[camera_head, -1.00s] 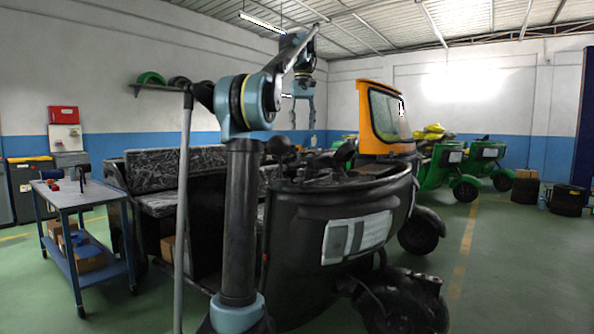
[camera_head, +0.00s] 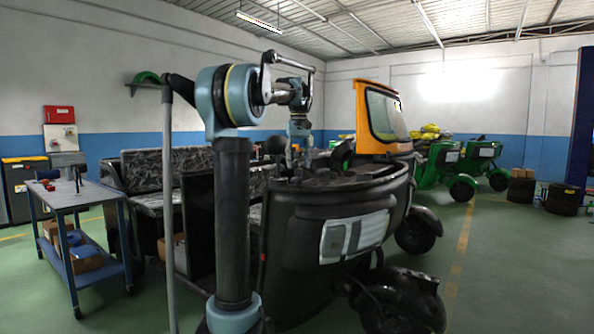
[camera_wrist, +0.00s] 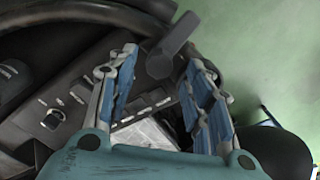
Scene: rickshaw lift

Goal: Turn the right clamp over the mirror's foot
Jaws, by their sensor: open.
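My gripper (camera_wrist: 163,64) is open in the wrist view, its two blue-padded fingers spread and empty. A dark grey lever with a round hub (camera_wrist: 174,48), which looks like the right clamp, lies just beyond and between the fingertips. I cannot tell whether the fingers touch it. I cannot make out the mirror's foot for sure. In the head view my gripper (camera_head: 298,155) points down over the front of the black rickshaw (camera_head: 335,235); the clamp is too small to tell there.
The wrist view shows a dark dashboard with a key switch (camera_wrist: 53,118), a black curved tube (camera_wrist: 90,20) and a black rounded part (camera_wrist: 275,150) at lower right. A blue trolley (camera_head: 75,205) stands at left. An orange windscreen frame (camera_head: 375,118) rises behind the dashboard.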

